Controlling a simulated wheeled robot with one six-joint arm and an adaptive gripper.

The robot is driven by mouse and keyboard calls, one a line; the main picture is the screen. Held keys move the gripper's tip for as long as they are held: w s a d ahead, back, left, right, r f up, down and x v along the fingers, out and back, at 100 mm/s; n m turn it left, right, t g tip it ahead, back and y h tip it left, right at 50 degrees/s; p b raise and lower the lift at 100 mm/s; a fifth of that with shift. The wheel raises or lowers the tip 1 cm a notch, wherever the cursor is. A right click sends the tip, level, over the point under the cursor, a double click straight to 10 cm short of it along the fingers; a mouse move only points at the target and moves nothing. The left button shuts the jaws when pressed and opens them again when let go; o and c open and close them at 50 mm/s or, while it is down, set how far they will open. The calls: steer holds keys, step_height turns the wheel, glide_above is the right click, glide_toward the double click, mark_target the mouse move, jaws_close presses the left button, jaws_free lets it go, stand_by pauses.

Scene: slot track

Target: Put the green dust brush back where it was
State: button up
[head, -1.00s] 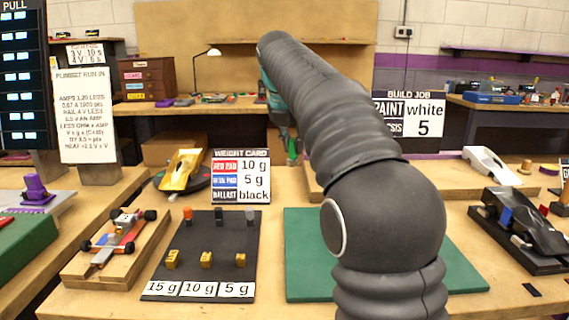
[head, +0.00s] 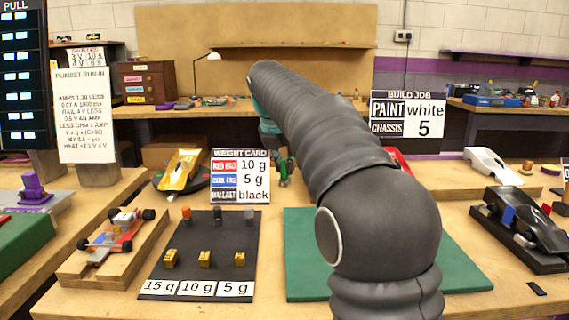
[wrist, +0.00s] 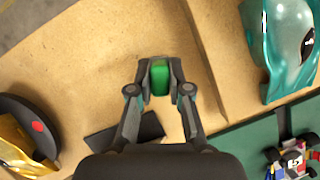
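The green dust brush (wrist: 160,77) is between the two fingertips of my gripper (wrist: 160,80) in the wrist view, with a finger against each side. Only its green block-like part shows; the rest is hidden or too small to tell. In the head view my gripper (head: 281,172) hangs at the end of the grey arm, just right of the weight card, with a small bit of green at its tip. In the wrist view bare wooden tabletop lies beyond the brush. I cannot tell its height above the wood.
The weight card (head: 240,177) and a yellow car (head: 181,171) on a dark round stand are left of my gripper. A green mat (head: 300,258) lies in front. In the wrist view a teal car body (wrist: 283,50) is at upper right and a small car (wrist: 292,158) at lower right.

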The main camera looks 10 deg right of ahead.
steer(key=o, duration=0.4)
steer(key=shift+o, duration=0.2)
steer(key=p+v, duration=0.1)
steer(key=v, duration=1.1)
steer(key=shift+r, duration=0.15)
